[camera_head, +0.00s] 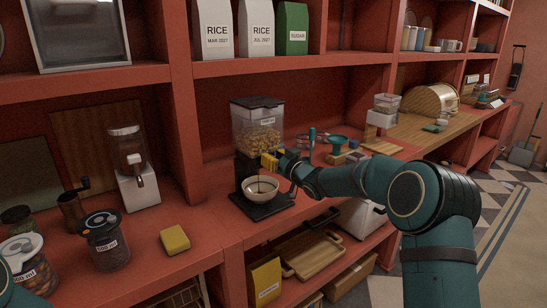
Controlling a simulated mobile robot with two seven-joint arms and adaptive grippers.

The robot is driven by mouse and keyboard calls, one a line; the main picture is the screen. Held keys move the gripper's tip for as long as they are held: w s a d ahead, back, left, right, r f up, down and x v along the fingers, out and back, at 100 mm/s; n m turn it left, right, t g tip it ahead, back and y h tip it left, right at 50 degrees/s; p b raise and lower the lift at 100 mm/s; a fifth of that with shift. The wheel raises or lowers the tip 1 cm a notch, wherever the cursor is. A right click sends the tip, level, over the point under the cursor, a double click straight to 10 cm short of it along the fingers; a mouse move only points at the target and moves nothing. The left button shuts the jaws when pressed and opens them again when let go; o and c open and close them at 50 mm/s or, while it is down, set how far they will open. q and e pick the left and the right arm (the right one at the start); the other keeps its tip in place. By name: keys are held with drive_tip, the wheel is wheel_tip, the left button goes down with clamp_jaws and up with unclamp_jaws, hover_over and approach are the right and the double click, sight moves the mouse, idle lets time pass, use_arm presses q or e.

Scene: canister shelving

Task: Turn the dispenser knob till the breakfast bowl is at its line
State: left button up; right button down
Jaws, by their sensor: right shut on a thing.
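The dispenser (257,127) stands on the red counter, with a clear hopper of brownish pieces on a dark body. The breakfast bowl (261,188), pale, sits on its dark base under the outlet. A small dark patch or stream shows inside the bowl; its fill level and line are too small to tell. My right gripper (272,161) is at the front of the dispenser, just above the bowl, shut on the knob, which the fingers mostly hide. Yellow shows at the fingertips. My left gripper is not in view; only a piece of that arm shows at the lower left edge.
A yellow sponge (174,240) lies left of the dispenser. Lidded jars (105,240) and a second, smaller dispenser (133,168) stand further left. Rice bags (213,30) are on the shelf above.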

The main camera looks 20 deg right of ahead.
drive_tip(key=shift+f, duration=0.35)
